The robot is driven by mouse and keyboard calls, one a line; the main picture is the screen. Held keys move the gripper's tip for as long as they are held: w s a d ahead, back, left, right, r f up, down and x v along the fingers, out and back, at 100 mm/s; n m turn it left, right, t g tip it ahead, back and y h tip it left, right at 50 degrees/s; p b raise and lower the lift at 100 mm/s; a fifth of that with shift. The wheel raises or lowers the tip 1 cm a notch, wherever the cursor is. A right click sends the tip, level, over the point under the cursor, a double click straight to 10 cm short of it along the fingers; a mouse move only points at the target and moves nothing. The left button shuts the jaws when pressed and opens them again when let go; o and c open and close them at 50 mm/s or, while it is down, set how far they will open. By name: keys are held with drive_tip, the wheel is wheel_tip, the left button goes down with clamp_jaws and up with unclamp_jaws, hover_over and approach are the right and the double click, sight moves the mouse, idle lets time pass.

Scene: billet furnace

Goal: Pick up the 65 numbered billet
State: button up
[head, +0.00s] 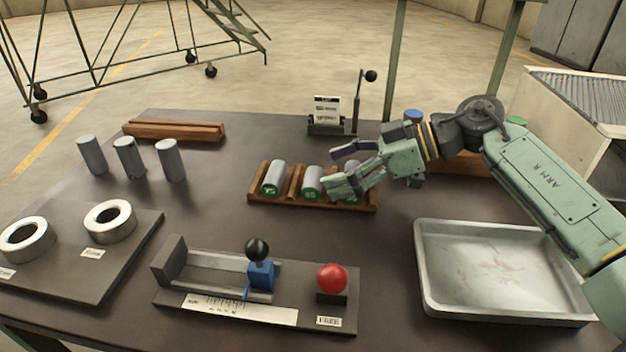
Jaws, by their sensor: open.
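A wooden rack (290,203) in the middle of the table holds grey billets with green number ends. The left billet (273,178) appears to read 75. The number on the middle billet (312,182) is small and blurred, 65 or 85; I cannot tell which. A third billet (352,196) at the right end is mostly covered by my gripper, and its number is unreadable. My gripper (334,170) is open and empty, pointing left over the right part of the rack. Its lower finger is close to the middle and right billets; contact cannot be told.
Three plain grey cylinders (129,157) stand at the left. A plate with two metal rings (110,221) lies front left. A slide gauge with a red knob (332,279) is in front. A metal tray (505,270) is front right. A lever stand (326,118) is behind.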

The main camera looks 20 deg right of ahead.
sight(316, 176)
drive_tip(key=x, duration=0.3)
drive_tip(key=shift+a+f+p, duration=0.2)
drive_tip(key=shift+a+p, duration=0.1)
drive_tip(key=shift+a, duration=0.05)
drive_tip(key=shift+c, duration=0.6)
drive_tip(key=c, duration=1.6)
